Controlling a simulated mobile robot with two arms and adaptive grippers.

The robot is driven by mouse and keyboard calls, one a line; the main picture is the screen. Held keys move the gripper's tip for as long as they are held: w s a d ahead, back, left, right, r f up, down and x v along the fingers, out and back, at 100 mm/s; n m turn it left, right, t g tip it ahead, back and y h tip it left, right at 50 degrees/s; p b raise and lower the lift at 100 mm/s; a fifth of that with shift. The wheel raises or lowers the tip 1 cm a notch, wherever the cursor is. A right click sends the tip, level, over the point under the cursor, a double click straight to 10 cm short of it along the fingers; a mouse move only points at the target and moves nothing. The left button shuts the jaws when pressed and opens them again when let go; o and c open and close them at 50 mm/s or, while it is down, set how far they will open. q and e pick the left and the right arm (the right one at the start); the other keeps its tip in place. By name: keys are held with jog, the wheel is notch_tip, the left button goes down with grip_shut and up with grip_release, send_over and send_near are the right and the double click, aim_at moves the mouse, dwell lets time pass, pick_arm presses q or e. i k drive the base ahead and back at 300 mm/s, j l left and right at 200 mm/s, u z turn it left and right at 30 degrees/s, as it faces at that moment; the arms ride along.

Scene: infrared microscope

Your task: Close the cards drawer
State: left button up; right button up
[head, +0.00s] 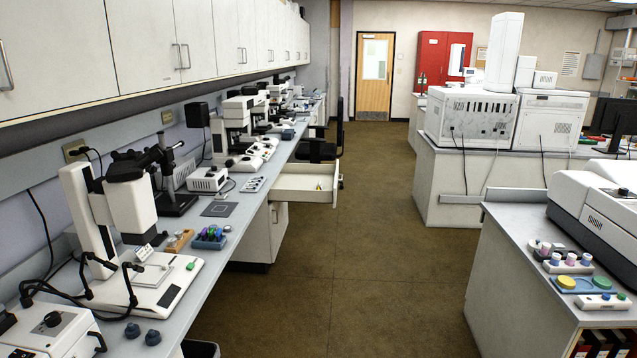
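An open drawer (307,196) sticks out from under the left bench into the aisle, in the middle distance of the head view. It is white, and a small pale and yellow item (319,186) shows inside it. I cannot make out any cards or a label on it. The drawer's front faces right toward the aisle, and I cannot make out its handle. Neither of my grippers is in view.
The left bench (226,218) carries microscopes and small tools. A dark chair (320,148) stands just beyond the drawer. The brown floor (375,230) of the aisle is clear. On the right are benches with a large white instrument (470,118) and a grey-white machine (600,205).

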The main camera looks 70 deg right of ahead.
aim_at(296, 182)
jog(key=l+z, duration=0.2)
jog(key=z, duration=0.15)
jog(key=l+z, duration=0.15)
jog(key=z, duration=0.2)
jog(key=i+l+z, duration=0.1)
jog(key=z, duration=0.3)
jog(key=i+l+z, duration=0.4)
jog(key=i+l, duration=0.25)
jog(key=l, duration=0.25)
jog(key=i+l+z, duration=0.4)
jog(key=i+l, duration=1.2)
jog(key=i, duration=0.25)
